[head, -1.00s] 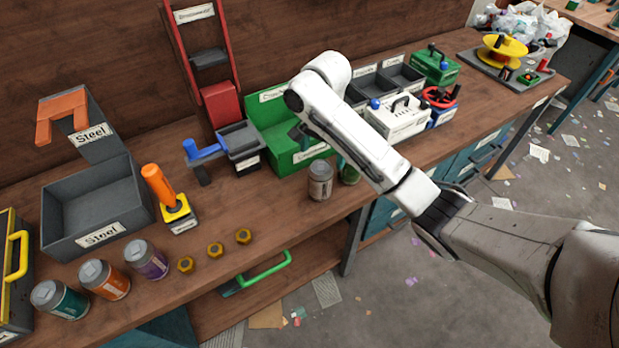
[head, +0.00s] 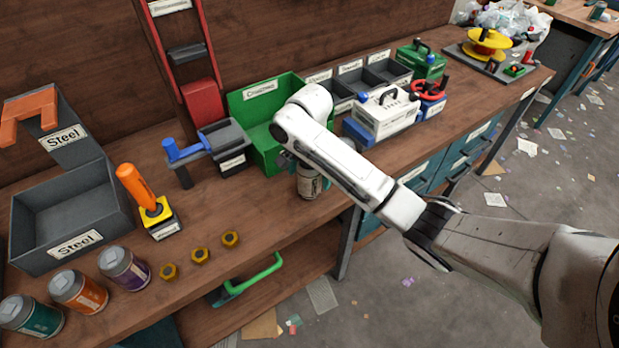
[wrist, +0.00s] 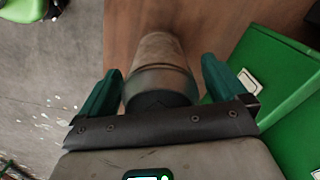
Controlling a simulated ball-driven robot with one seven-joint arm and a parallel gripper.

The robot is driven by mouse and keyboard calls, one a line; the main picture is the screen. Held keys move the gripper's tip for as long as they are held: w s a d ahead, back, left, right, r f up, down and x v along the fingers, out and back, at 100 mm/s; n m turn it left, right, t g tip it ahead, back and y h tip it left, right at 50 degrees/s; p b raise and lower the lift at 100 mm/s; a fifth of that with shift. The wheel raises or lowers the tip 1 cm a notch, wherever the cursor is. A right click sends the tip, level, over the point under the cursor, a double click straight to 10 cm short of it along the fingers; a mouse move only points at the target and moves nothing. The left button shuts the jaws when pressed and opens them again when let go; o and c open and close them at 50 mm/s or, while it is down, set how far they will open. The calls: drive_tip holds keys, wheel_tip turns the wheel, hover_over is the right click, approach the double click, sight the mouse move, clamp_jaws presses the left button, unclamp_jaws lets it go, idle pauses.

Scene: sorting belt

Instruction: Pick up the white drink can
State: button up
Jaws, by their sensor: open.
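The white drink can (head: 309,184), greyish white with dark print, stands upright near the bench's front edge in the head view. My arm's end hides its top. In the wrist view the can (wrist: 160,62) is shaded grey-brown and lies between the two dark green fingers. My gripper (wrist: 161,82) is open around the can, with a small gap visible on each side. In the head view my gripper (head: 289,160) is mostly hidden by my wrist.
A green crate (head: 243,112) stands close behind the can. Orange (head: 78,290), purple (head: 125,268) and teal (head: 30,316) cans and several brass nuts (head: 200,256) lie along the front edge at left. A white toolbox (head: 385,115) is to the right.

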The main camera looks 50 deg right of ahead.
drive_tip(key=shift+f, duration=0.45)
drive_tip(key=c, duration=1.1)
